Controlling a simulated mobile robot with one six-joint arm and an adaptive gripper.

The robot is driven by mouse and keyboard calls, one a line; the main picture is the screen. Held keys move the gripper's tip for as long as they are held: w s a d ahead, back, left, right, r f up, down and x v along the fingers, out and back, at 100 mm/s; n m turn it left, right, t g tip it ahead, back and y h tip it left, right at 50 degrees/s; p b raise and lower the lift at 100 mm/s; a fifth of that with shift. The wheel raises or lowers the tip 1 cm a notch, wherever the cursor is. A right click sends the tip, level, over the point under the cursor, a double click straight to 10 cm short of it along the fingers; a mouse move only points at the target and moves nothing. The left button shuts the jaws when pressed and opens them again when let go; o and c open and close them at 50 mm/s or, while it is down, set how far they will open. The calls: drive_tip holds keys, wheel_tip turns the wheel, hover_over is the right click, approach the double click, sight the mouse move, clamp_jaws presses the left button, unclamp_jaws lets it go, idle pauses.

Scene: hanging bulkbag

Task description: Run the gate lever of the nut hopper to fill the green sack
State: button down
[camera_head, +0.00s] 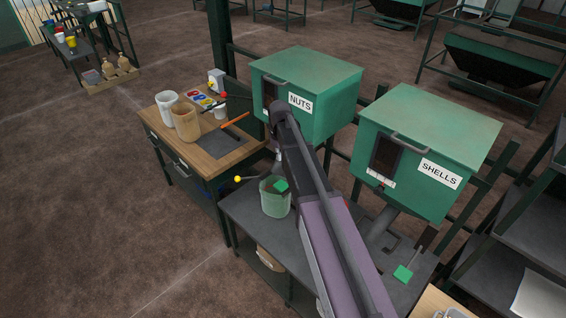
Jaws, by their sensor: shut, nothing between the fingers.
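The green nut hopper (335,85), labelled NUTS, stands above a dark bench. The pale green sack (273,204) stands open and upright on the bench below it. A yellow-knobbed lever (238,179) sticks out left of the sack mouth. A red knob (224,96) on a dark rod shows left of the hopper front; I cannot tell which one works the gate. A small green plate (281,186) shows at the sack's mouth. My arm crosses in front of the nut hopper and hides its spout. I cannot make out my gripper. The sack's contents are not clear.
The green shells hopper (430,125) stands to the right, with a green plate (402,273) below it. A wooden-topped table (234,153) at left holds a white container (167,103) and a tan container (186,122). Brown floor is free at left.

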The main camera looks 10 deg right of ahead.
sight(280, 185)
drive_tip(key=shift+f+b, duration=6.6)
drive_tip(key=shift+f, duration=0.2)
